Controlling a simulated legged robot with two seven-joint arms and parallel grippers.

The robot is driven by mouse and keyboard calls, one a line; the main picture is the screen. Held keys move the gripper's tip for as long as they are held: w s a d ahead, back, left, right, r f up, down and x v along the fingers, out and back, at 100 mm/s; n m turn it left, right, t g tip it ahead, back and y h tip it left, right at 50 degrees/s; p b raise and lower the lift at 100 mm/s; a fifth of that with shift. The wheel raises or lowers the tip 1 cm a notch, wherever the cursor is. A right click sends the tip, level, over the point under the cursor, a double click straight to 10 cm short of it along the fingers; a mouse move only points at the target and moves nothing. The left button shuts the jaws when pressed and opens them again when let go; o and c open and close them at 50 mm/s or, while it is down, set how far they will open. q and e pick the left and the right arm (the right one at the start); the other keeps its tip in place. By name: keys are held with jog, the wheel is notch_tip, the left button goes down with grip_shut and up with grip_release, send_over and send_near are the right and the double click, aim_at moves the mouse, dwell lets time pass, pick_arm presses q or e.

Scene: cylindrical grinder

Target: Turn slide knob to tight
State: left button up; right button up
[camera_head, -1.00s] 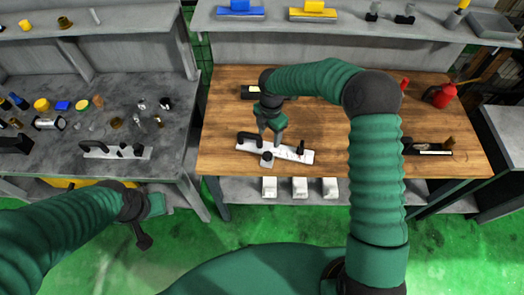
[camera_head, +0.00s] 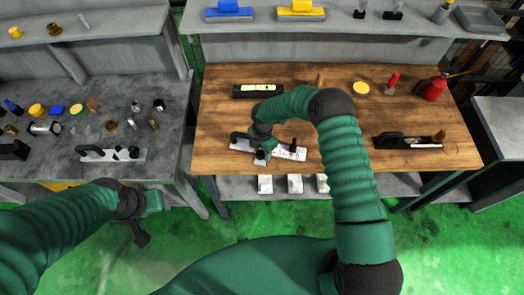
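A white device plate (camera_head: 285,152) lies on the wooden table. It has a black handle at its left end, a small upright black knob (camera_head: 293,143) on its right part, and a dark round knob (camera_head: 261,157) at its front edge. I cannot tell by label which is the slide knob. My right gripper (camera_head: 263,150) points down right at the front knob, covering part of the plate; contact and finger opening are too small to tell. My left gripper (camera_head: 140,233) hangs over the floor in front of the grey bench, away from the device; its fingers are unclear.
A black level-like tool (camera_head: 258,90), a yellow disc (camera_head: 361,88), a red bottle (camera_head: 433,90) and a black plane-like tool (camera_head: 404,141) lie on the wooden table (camera_head: 220,110). The grey bench (camera_head: 70,110) at left holds several small parts and a similar device (camera_head: 112,154).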

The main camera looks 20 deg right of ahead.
jog(key=shift+c, duration=1.1)
jog(key=shift+a, duration=0.35)
jog(key=c, duration=0.5)
jog(key=shift+a+r, duration=0.15)
jog(key=shift+a, duration=0.35)
grip_shut()
jog(key=shift+d, duration=0.65)
jog(key=shift+a+m, duration=0.3)
jog(key=shift+a, duration=0.2)
pick_arm(q)
jog(key=shift+a+f+b, duration=0.3)
jog(key=shift+a+f, duration=0.1)
jog(key=shift+a, duration=0.3)
jog(key=shift+d, duration=0.1)
pick_arm(e)
jog(key=shift+d, duration=0.15)
pick_arm(q)
jog(key=shift+d+f, duration=0.15)
jog(key=shift+d, duration=0.15)
pick_arm(e)
jog(key=shift+d+m, duration=0.25)
jog(key=shift+m, duration=0.15)
pick_arm(q)
jog(key=shift+a, duration=0.3)
pick_arm(e)
jog(key=shift+a, duration=0.25)
